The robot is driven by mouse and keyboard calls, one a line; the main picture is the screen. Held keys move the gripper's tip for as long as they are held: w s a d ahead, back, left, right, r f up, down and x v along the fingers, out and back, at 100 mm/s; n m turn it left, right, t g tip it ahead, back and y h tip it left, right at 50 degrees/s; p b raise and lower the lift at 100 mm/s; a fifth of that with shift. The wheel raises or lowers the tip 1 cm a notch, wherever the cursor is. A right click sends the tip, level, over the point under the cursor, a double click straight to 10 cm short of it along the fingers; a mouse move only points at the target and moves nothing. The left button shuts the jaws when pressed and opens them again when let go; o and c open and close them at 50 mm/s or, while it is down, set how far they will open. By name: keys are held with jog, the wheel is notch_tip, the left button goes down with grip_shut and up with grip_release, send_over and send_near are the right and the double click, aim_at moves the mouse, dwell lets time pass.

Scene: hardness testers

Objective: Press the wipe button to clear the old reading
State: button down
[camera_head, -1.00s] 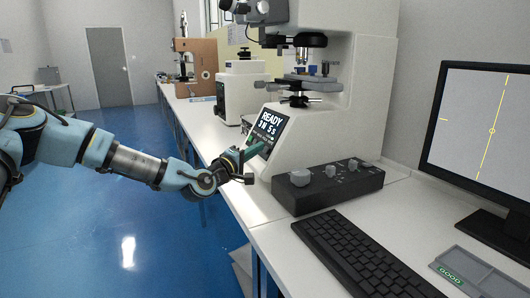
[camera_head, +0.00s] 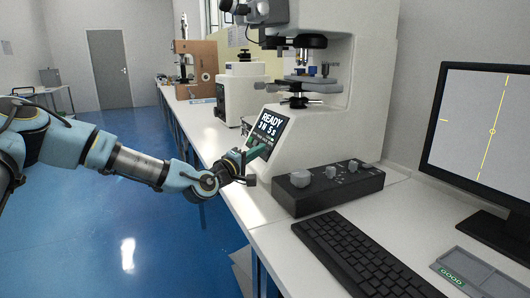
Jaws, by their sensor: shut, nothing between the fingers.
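The nearest hardness tester is a large white machine (camera_head: 318,140) on the bench. Its tilted black display (camera_head: 271,124) reads "READY" and "3N 5s", with smaller text lines below that are too small to read. My gripper (camera_head: 258,151) is shut and empty, with its greenish fingers at the lower left part of the display. I cannot tell whether the fingertips touch the panel. The wipe button cannot be made out; the gripper covers part of the panel's lower edge.
A black control box with knobs (camera_head: 328,185) stands in front of the tester. Other testers (camera_head: 239,88) stand farther along the bench. The blue floor at left is clear.

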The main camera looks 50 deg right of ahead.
jog(key=shift+w+a+r, duration=0.2)
jog(key=shift+a+r, duration=0.2)
jog(key=shift+a, duration=0.2)
dwell(0.3)
jog(key=a+r, duration=0.1)
jog(key=w+a+p, duration=0.1)
jog(key=a+r, duration=0.1)
jog(key=a, duration=0.1)
jog(key=shift+w+r+p, duration=0.3)
jog(key=shift+p, duration=0.05)
jog(key=shift+f, duration=0.1)
dwell(0.6)
